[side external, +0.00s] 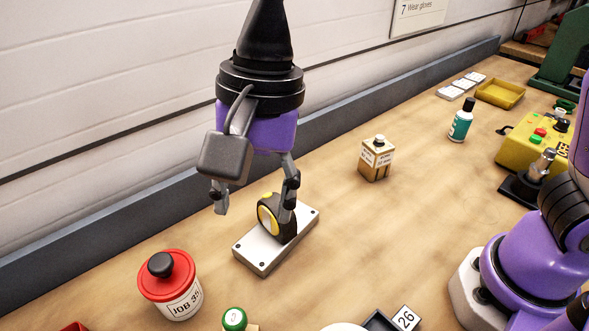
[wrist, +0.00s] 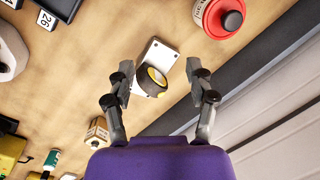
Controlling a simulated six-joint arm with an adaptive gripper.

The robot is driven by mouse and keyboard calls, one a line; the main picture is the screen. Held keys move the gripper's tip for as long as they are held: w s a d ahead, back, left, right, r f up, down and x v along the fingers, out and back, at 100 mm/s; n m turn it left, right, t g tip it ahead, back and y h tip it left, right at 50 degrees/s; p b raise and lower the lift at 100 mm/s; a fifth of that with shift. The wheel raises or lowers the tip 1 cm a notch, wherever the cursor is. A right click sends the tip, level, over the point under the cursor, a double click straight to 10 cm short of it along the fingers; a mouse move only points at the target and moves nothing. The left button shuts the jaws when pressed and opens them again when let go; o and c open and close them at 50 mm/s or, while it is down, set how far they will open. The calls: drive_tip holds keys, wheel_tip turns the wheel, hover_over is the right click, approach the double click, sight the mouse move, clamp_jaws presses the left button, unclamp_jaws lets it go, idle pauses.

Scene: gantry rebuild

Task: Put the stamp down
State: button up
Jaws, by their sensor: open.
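No stamp is in my gripper. A small piece with a round green knob (side external: 234,319) on a pale base, which looks like a hand stamp, is cut off by the bottom edge of the side view. My gripper (side external: 253,207) is open above the pale metal plate (side external: 258,257), with a finger on each side.
A red-lidded pot (side external: 170,287) marked JOB stands left of the plate. A tan labelled box with a knob (side external: 377,158) and a green bottle (side external: 462,121) stand behind right. A 26 tag (side external: 406,318) is at the front. Bench right of the plate is clear.

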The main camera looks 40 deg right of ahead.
drive_tip(key=s+d+n+t+h, duration=0.1)
drive_tip(key=d+n, duration=0.3)
drive_tip(key=d, duration=0.8)
drive_tip(key=s+d+n+t, duration=0.3)
drive_tip(key=d+n+t, duration=0.1)
drive_tip(key=d, duration=0.8)
drive_tip(key=shift+d+f+n+t+h, duration=0.3)
drive_tip(key=shift+f+n+h, duration=0.1)
